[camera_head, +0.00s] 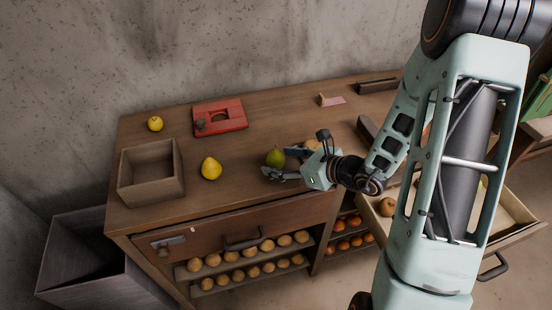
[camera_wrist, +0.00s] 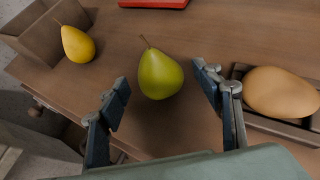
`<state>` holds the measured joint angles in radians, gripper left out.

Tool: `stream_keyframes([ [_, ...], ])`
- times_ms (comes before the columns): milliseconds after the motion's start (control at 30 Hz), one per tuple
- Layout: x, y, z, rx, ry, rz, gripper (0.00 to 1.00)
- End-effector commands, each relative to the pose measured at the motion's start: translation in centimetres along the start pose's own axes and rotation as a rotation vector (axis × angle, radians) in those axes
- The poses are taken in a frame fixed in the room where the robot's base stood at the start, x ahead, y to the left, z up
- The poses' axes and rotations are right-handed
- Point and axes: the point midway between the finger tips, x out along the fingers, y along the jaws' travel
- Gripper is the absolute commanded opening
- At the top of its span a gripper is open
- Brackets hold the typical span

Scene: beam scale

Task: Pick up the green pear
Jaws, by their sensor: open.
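The green pear (camera_wrist: 160,76) stands on the wooden counter, its stem tilted to the upper left in the wrist view. In the head view the green pear (camera_head: 275,157) is at the fingertips of my gripper (camera_head: 272,173). In the wrist view my gripper (camera_wrist: 164,92) is open, with one finger on each side of the pear and a gap on both sides. The pear appears between or just ahead of the fingertips; the exact depth is hard to tell.
A yellow pear (camera_head: 211,169) stands left of the green one, near an empty wooden box (camera_head: 180,173). A yellow fruit (camera_head: 155,124) and a red scale part (camera_head: 219,117) lie farther back. A tan fruit (camera_wrist: 280,92) sits in a dark tray right of my gripper. An open drawer (camera_head: 515,210) is at right.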

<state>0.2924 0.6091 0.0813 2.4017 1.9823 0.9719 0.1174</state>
Motion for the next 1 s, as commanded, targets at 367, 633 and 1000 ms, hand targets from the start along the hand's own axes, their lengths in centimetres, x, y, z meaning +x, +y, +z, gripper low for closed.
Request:
stream_keyframes([
  [367,2.2,0.0,0.0,0.0,0.0,-0.001,0.6],
  [633,2.2,0.0,0.0,0.0,0.0,0.0,0.37],
  [1000,2.2,0.0,0.1,-0.001,-0.001,-0.001,0.11],
])
